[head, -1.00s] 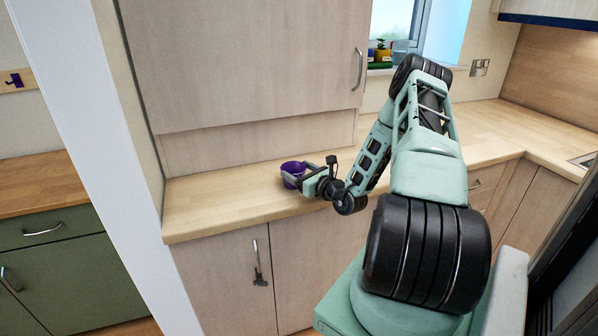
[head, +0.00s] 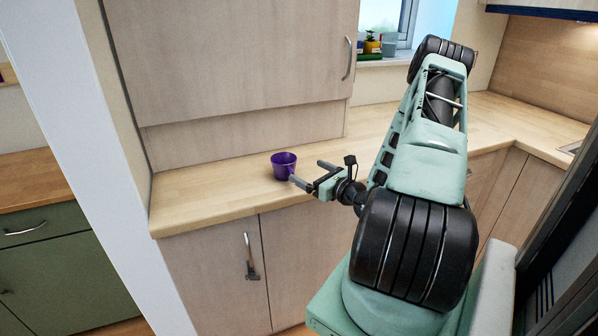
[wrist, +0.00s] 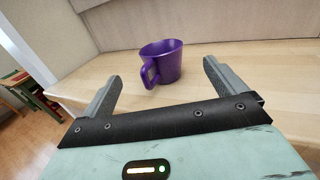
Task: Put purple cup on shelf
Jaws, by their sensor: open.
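The purple cup (head: 284,166) stands upright on the wooden worktop under the closed wall cupboard. In the wrist view the cup (wrist: 166,62) has its handle turned to the front left. My gripper (head: 308,172) is open and empty, to the right of the cup in the head view. In the wrist view its two fingers (wrist: 160,86) are spread wide, with the cup ahead between and beyond their tips, apart from both. No shelf is clearly identifiable in these frames.
The worktop (head: 205,193) is clear around the cup. A tall cupboard door (head: 235,60) with a metal handle stands above and behind it. A white wall edge (head: 100,130) rises at the left. Pots (head: 372,44) stand on the windowsill.

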